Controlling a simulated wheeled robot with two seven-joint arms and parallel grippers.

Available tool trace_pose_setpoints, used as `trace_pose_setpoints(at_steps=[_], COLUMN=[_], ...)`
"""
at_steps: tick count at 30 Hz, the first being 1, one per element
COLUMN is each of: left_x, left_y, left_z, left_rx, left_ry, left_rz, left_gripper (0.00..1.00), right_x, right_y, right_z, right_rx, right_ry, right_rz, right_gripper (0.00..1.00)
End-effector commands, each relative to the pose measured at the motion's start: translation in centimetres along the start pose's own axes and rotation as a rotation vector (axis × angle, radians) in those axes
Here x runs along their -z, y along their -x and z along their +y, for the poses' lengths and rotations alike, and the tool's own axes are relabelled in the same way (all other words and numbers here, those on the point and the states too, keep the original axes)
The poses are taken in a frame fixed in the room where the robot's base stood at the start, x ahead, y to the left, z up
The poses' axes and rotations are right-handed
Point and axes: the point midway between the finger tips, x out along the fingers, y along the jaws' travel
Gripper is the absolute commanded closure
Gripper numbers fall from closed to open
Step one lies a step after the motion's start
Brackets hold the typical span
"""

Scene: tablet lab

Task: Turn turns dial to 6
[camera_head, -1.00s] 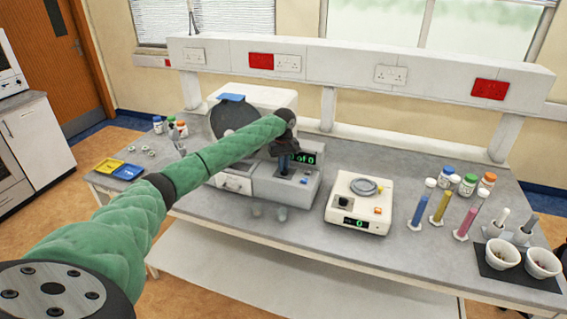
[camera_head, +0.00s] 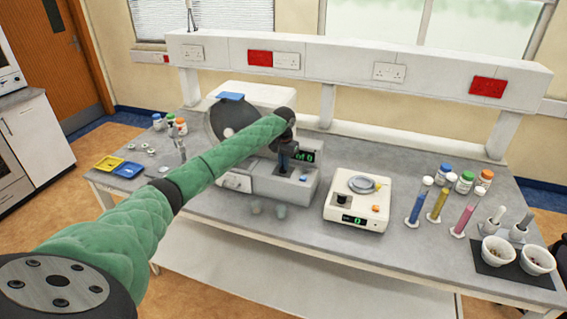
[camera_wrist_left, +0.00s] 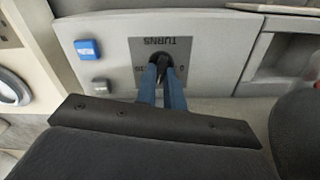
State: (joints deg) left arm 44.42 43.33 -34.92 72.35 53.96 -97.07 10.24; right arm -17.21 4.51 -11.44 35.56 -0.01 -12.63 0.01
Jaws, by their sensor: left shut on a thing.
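The turns dial (camera_wrist_left: 163,62) is a small black knob on a grey panel labelled TURNS in the left wrist view. My left gripper (camera_wrist_left: 161,72) has its two blue fingers shut on the dial, one on each side. The number marks around the dial are partly covered by the fingers. In the head view my left gripper (camera_head: 284,165) reaches down to the front of the grey machine (camera_head: 268,188). A green display (camera_head: 305,157) beside it ends in "of 0"; its first part is hidden by the gripper. My right gripper does not show.
A blue button (camera_wrist_left: 88,49) and a grey button (camera_wrist_left: 100,83) sit beside the dial panel. A white balance (camera_head: 356,205) stands right of the machine. Coloured cylinders (camera_head: 440,205), bottles and mortars (camera_head: 498,252) stand farther right. Yellow (camera_head: 109,162) and blue (camera_head: 129,171) trays lie at left.

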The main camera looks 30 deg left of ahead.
Motion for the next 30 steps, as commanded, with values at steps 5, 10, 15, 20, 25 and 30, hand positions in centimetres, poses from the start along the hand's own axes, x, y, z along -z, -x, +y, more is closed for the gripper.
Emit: trace_pose_setpoints(at_steps=[5, 10, 15, 20, 25, 30], left_x=[0.12, 0.13, 0.14, 0.15, 0.16, 0.15], left_y=[0.35, 0.38, 0.40, 0.42, 0.43, 0.41], left_z=[-0.10, -0.08, -0.08, -0.08, -0.09, -0.09], left_rx=[0.000, 0.001, 0.001, 0.001, 0.001, 0.001], left_ry=[-0.096, -0.154, -0.181, -0.188, -0.187, -0.187], left_rz=[0.005, 0.005, 0.006, 0.006, 0.007, 0.006], left_gripper=[1.00, 1.00, 1.00, 1.00, 1.00, 0.74], right_x=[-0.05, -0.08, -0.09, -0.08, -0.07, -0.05], right_y=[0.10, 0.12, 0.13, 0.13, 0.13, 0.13], right_z=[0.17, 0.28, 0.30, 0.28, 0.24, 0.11], right_rx=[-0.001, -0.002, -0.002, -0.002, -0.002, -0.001], right_ry=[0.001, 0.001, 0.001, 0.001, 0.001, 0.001], right_rz=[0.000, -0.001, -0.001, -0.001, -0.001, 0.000], right_gripper=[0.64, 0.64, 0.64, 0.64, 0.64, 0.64])
